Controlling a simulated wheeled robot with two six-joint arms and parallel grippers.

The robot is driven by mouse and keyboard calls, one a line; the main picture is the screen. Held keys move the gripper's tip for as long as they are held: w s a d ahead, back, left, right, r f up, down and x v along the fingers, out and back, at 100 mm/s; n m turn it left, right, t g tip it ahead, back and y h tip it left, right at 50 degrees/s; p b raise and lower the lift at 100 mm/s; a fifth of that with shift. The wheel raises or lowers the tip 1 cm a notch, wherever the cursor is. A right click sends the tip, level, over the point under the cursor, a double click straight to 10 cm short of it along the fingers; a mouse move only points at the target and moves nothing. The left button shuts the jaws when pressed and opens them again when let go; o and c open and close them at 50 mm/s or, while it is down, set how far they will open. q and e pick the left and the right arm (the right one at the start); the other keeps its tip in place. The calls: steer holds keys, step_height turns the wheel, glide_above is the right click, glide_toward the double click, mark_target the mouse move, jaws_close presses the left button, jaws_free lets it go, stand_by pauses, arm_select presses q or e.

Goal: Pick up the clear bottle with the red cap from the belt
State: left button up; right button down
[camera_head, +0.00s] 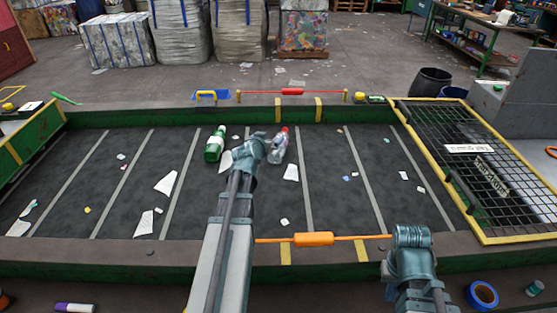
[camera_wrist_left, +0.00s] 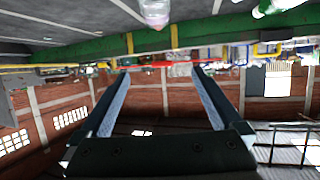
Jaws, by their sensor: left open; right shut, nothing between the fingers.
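In the left wrist view the clear bottle (camera_wrist_left: 155,12) shows at the top edge, partly cut off, beyond the fingertips. My left gripper (camera_head: 252,148) is just left of the bottle in the head view. In the left wrist view my left gripper (camera_wrist_left: 158,72) is open, with nothing between its fingers. My right gripper (camera_head: 411,238) is at the belt's near edge, far from the bottle; it is shut and empty, its fingertips hard to make out.
A green bottle (camera_head: 215,144) lies on the belt left of my left gripper. Paper scraps (camera_head: 166,183) are scattered around. A yellow-framed mesh (camera_head: 470,165) is at the right. An orange-handled cord (camera_head: 313,239) crosses the near edge. The belt right of the clear bottle is mostly clear.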

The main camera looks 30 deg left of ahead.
arm_select(q)
step_height(320, 180, down, 7)
steer(key=b, duration=0.5)
steer(key=shift+f, duration=0.15)
arm_select(e)
step_height(320, 180, down, 7)
steer(key=shift+f, duration=0.2)
arm_select(q)
steer(key=b+x, duration=0.3)
steer(key=x, duration=0.5)
steer(key=shift+w, duration=0.15)
arm_select(e)
step_height(320, 180, down, 3)
steer(key=shift+f, duration=0.1)
arm_select(q)
steer(key=shift+b+x, duration=1.1)
steer(key=shift+x, duration=1.75)
arm_select(e)
steer(key=shift+f, duration=0.9)
arm_select(q)
steer(key=shift+w+d+r, duration=0.1)
steer(key=shift+d+r, duration=0.1)
arm_select(e)
steer(key=shift+r, duration=0.1)
arm_select(q)
steer(key=c, duration=1.2)
